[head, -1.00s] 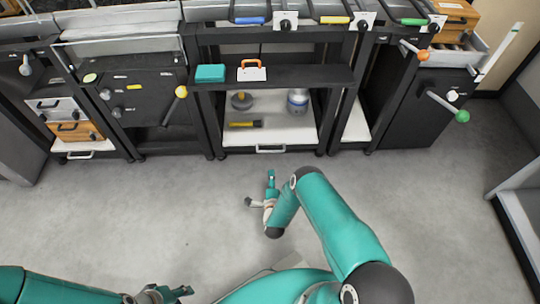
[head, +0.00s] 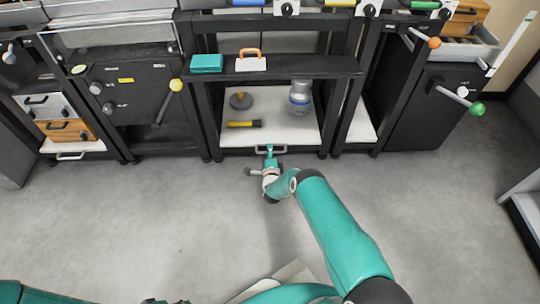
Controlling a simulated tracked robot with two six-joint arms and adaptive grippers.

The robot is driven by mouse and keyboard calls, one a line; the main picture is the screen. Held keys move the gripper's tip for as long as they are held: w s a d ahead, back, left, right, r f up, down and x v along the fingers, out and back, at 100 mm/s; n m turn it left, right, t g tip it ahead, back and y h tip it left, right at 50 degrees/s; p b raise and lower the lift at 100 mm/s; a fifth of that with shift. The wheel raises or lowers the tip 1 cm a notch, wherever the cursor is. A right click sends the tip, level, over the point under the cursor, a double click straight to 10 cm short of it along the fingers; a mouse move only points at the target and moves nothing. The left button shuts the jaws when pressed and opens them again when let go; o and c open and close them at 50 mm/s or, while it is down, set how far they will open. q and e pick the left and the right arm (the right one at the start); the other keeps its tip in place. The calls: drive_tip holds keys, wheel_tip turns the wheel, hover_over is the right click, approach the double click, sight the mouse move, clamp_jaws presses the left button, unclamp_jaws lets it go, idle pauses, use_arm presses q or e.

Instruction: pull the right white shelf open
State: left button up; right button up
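The right white shelf (head: 282,134) is a low white board in the middle black frame, with a pale bar handle (head: 286,149) on its front edge. The shelf looks pushed in, flush with the frame. My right gripper (head: 260,161) is just in front of the handle. One teal finger reaches up to the handle, overlapping it in the head view; I cannot tell whether it touches. The other finger points out to the left, so the gripper is open. My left gripper (head: 155,301) barely shows at the bottom edge.
Above are a teal box (head: 206,63) and a white case (head: 250,63). Another white shelf (head: 85,147) is at left. The floor in front is clear.

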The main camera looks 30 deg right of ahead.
drive_tip(key=shift+c, duration=0.2)
clamp_jaws()
idle(0.3)
